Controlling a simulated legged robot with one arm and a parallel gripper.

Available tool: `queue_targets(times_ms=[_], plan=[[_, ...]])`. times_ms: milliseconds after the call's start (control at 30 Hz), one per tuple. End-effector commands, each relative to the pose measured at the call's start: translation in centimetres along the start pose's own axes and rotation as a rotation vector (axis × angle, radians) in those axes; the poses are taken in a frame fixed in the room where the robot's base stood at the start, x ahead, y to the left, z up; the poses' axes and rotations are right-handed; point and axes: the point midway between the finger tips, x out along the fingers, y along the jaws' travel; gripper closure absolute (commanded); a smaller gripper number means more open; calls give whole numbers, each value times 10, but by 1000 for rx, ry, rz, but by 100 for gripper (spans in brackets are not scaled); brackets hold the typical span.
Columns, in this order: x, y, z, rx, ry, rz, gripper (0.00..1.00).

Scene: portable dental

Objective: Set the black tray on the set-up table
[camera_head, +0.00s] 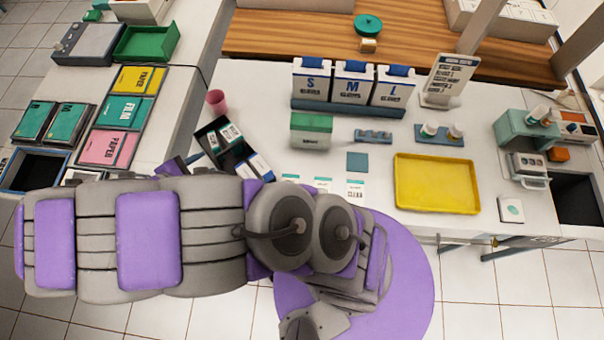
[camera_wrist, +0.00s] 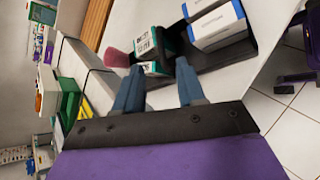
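The black tray (camera_head: 238,152) is at the left end of the white table (camera_head: 290,75), turned at an angle, with small teal-and-white boxes (camera_head: 221,138) and blue-and-white boxes (camera_head: 260,165) in it. My arm hides its near side in the head view. In the wrist view the tray (camera_wrist: 228,58) lies just beyond my gripper (camera_wrist: 158,65). The two blue-grey fingers are apart, with tips close to the tray's dark edge and a teal box seen between them. Whether they touch the tray I cannot tell.
A pink cup (camera_head: 216,101) stands beside the tray. Glove boxes (camera_head: 350,82), a green box (camera_head: 311,130) and a yellow tray (camera_head: 437,183) are on the white table. The left counter holds colored packs (camera_head: 123,110) and a green bin (camera_head: 147,43).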

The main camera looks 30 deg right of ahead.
Motion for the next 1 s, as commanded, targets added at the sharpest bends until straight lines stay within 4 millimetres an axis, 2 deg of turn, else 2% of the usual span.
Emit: queue_targets(times_ms=[200,367,500,700,800,1000], plan=[[16,17,83,216,-64,-174,61],[22,13,145,387,-107,-326,61],[21,0,194,531,-127,-458,61],[12,-30,252,726,-136,-646,61],[3,-46,275,820,-126,-735,61],[-23,-80,307,991,-90,-900,61]])
